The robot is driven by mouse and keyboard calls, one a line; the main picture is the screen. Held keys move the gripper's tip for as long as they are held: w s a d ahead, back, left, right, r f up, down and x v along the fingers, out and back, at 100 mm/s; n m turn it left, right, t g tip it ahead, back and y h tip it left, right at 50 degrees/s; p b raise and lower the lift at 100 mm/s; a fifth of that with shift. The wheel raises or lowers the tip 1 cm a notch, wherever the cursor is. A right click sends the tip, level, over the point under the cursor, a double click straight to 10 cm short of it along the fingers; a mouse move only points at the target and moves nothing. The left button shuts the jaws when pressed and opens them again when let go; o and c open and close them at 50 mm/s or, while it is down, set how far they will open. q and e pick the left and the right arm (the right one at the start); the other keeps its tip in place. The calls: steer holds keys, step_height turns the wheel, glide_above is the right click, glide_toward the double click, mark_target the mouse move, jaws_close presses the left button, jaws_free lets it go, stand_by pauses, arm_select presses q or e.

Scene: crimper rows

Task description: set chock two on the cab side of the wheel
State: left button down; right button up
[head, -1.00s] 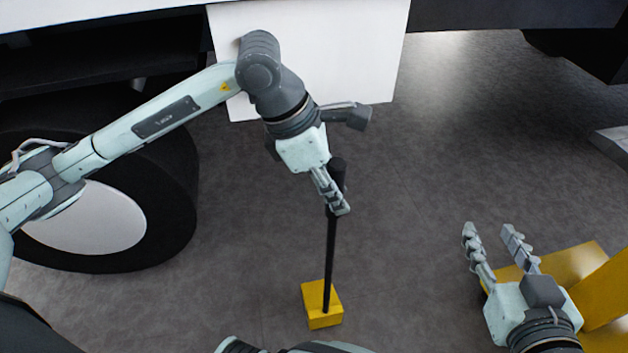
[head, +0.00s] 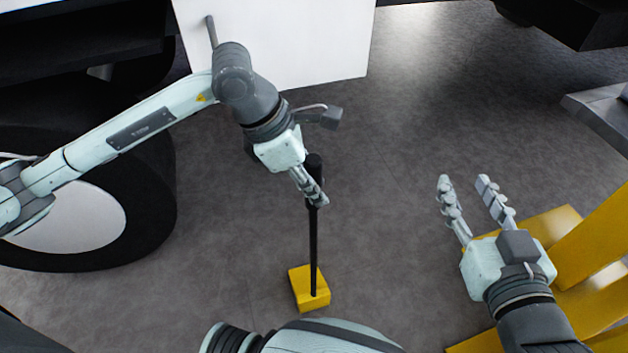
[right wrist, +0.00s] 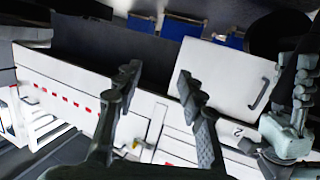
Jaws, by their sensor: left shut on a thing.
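The chock is a yellow block (head: 310,289) on a long upright black handle (head: 313,245). It is right of the wheel (head: 150,200) in the head view, apart from it. I cannot tell whether the block touches the floor. My left gripper (head: 316,199) is shut on the upper part of the handle. The wheel is a dark tyre with a pale hub, partly hidden by my left arm. My right gripper (head: 467,190) is open and empty, right of the chock; its spread fingers also show in the right wrist view (right wrist: 157,85).
A yellow frame (head: 592,240) stands at the right, close to my right gripper. A white panel (head: 310,45) hangs from the vehicle above the floor. Grey floor (head: 400,140) is clear between the chock and the yellow frame. A grey ledge (head: 600,112) juts in at far right.

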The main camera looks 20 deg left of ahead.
arm_select(q)
steer(key=shift+w+r, duration=0.1)
steer(key=shift+r, duration=0.05)
steer(key=c, duration=1.3)
jaws_free()
steer(key=shift+o, duration=0.2)
arm_select(e)
steer(key=shift+a+r, duration=0.25)
steer(key=shift+r, duration=0.15)
steer(key=shift+d+f, duration=0.1)
steer(key=shift+d, duration=0.05)
arm_select(q)
steer(key=shift+r, duration=0.2)
steer(key=p+v, duration=0.1)
steer(key=v, duration=1)
steer(key=shift+s+a+r, duration=0.2)
steer(key=shift+s+a, duration=0.05)
arm_select(e)
steer(key=s+d+f+g+h, duration=0.1)
steer(key=d+f+g+h, duration=0.1)
steer(key=f, duration=0.4)
steer(key=shift+s+d+f+g, duration=0.25)
steer(key=shift+s+d+g, duration=0.25)
steer(key=shift+d, duration=0.65)
arm_select(q)
steer(key=shift+o, duration=0.3)
arm_select(e)
steer(key=shift+w, duration=0.1)
